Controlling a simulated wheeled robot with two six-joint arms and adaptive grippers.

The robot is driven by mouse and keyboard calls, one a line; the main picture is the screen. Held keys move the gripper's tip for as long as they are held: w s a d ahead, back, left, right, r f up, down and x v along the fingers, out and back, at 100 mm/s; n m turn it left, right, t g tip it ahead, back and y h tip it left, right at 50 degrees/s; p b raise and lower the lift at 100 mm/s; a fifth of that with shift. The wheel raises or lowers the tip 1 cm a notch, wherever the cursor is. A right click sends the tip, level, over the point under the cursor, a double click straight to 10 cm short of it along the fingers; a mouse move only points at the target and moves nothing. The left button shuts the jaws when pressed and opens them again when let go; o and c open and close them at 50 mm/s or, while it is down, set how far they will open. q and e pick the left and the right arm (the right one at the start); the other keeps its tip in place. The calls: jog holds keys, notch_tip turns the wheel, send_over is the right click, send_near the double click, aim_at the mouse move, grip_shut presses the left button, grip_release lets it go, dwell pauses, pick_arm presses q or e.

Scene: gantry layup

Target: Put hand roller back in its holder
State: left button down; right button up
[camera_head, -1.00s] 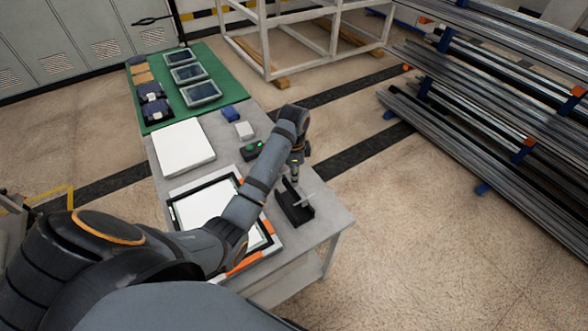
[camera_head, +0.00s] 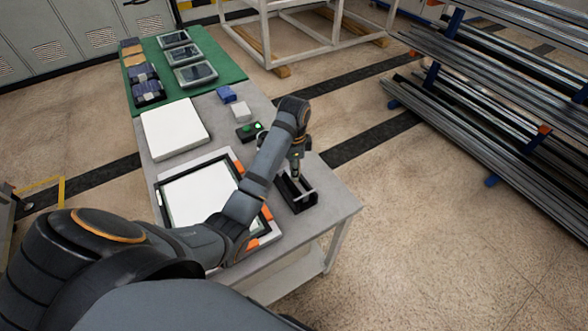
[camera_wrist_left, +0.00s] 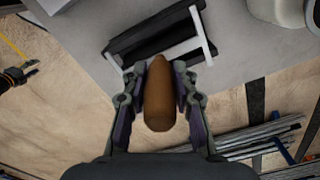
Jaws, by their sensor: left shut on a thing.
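The hand roller's brown handle (camera_wrist_left: 158,97) is between the fingers of my left gripper (camera_wrist_left: 158,80) in the left wrist view, and the gripper is shut on it. The black holder (camera_wrist_left: 135,38) lies just beyond the fingertips, on the grey table. A pale T-shaped bar (camera_wrist_left: 205,38) shows over the holder; I cannot tell whether it touches. In the head view my left gripper (camera_head: 296,172) is directly above the holder (camera_head: 299,204) near the table's right edge. A dark gripper, seemingly my right one (camera_wrist_left: 20,73), shows small at the left wrist view's edge.
The grey table (camera_head: 322,218) ends just right of the holder. A framed white panel (camera_head: 195,196), a white block (camera_head: 174,130) and a small black box with green buttons (camera_head: 249,131) are nearby. Metal stock racks (camera_head: 480,95) stand right, across open floor.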

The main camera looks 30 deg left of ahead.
pick_arm(q)
jog(key=shift+r, duration=0.1)
pick_arm(e)
jog(key=shift+w+d+r, duration=0.1)
jog(key=shift+w+d, duration=0.1)
jog(key=shift+w, duration=0.15)
pick_arm(q)
jog(key=shift+f, duration=0.55)
pick_arm(e)
jog(key=shift+a, duration=0.1)
pick_arm(q)
jog(key=c, duration=1)
grip_release()
pick_arm(e)
jog(key=shift+a, duration=0.2)
